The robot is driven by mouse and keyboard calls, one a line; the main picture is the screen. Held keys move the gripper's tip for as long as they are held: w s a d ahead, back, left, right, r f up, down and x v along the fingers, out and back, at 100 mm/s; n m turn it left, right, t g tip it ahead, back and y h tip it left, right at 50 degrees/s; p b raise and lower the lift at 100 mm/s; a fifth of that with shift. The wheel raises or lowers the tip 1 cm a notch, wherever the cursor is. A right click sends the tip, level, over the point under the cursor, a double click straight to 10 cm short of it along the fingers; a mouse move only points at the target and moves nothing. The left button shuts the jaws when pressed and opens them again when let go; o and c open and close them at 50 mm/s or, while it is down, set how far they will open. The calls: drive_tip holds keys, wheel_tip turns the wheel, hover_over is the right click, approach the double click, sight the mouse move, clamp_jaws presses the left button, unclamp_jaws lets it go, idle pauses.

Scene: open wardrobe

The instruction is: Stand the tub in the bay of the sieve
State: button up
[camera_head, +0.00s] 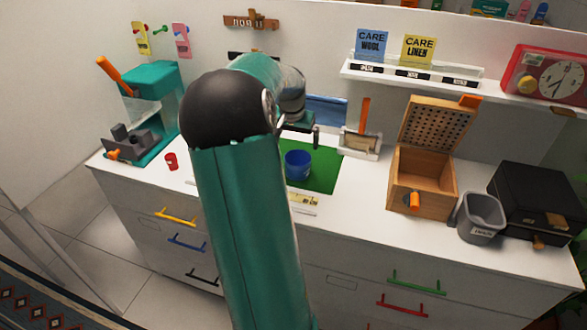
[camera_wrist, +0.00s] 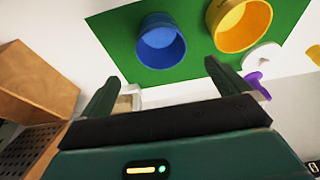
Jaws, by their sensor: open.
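A blue tub (camera_head: 298,165) stands on a green mat (camera_head: 322,179) on the counter. In the wrist view, the blue tub (camera_wrist: 160,44) lies ahead between my fingers' lines, and a yellow tub (camera_wrist: 239,25) is to its right on the mat. The yellow tub is hidden by my arm in the head view. The frames do not show which tub is meant. My gripper (camera_wrist: 160,73) is open and empty, apart from both tubs. In the head view it is partly hidden behind my arm. I cannot make out a sieve or its bay for certain.
A wooden box (camera_head: 424,180) with a raised perforated lid (camera_head: 436,123) stands right of the mat. A grey bin (camera_head: 480,216) and a black box (camera_head: 538,200) are farther right. A small red cup (camera_head: 171,161) and a teal machine (camera_head: 150,110) are left. A shelf (camera_head: 420,78) juts out above.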

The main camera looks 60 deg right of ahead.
approach(298, 164)
drive_tip(key=shift+s+a+f, duration=0.3)
drive_tip(key=shift+f, duration=0.2)
drive_tip(key=shift+s+a+f, duration=0.3)
drive_tip(key=shift+s+f, duration=0.05)
drive_tip(key=shift+f, duration=0.2)
drive_tip(key=shift+x, duration=2.7)
drive_tip(key=shift+w+a, duration=0.1)
drive_tip(key=shift+a, duration=0.05)
drive_tip(key=c, duration=1)
drive_tip(key=shift+r, duration=0.1)
